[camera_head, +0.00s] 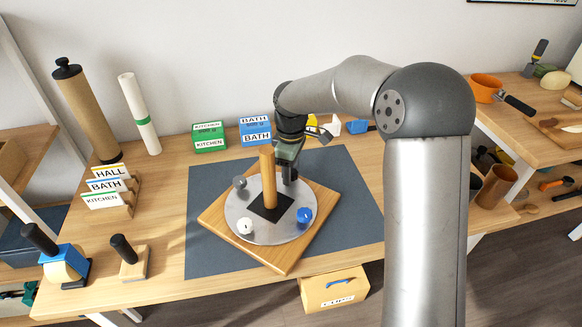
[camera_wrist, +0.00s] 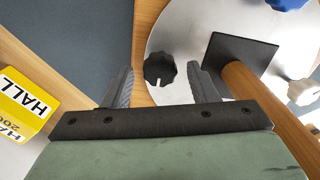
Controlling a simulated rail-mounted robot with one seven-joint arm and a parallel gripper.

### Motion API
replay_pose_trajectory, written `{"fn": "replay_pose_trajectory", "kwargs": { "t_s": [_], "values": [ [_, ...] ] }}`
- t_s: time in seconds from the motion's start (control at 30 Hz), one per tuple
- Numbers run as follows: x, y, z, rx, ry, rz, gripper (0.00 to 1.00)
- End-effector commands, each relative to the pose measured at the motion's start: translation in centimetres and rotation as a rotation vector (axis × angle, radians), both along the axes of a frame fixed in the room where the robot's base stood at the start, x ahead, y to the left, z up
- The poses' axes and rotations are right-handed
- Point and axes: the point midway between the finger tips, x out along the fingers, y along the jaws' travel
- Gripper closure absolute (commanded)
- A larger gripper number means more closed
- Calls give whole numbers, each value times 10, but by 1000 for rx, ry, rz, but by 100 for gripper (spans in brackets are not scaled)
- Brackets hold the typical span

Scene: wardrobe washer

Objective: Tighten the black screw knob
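The black screw knob (camera_wrist: 159,69) has a lobed rim and a white mark. It sits near the edge of the round metal plate (camera_head: 240,222), and in the head view it is a dark shape (camera_head: 292,174) partly hidden under my gripper (camera_head: 288,158). In the wrist view my gripper (camera_wrist: 160,75) is open, with one finger on each side of the knob and a gap showing on both sides. I cannot tell how far above the knob the fingertips are.
A wooden post (camera_head: 268,180) on a black square (camera_head: 287,201) rises from the plate close to my gripper. Blue (camera_head: 304,215), white (camera_head: 245,226) and grey (camera_head: 240,182) knobs stand around the plate. A wooden board (camera_head: 280,262) lies beneath, on a grey mat (camera_head: 205,262).

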Motion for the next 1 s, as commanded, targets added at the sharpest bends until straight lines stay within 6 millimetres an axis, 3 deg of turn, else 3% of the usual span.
{"fn": "replay_pose_trajectory", "kwargs": {
  "t_s": [0.27,0.8,1.0],
  "values": [
    [1,0,13,0,-2,1,47],
    [1,0,137,2,-4,0,47],
    [0,0,166,0,-2,0,47]
  ]
}}
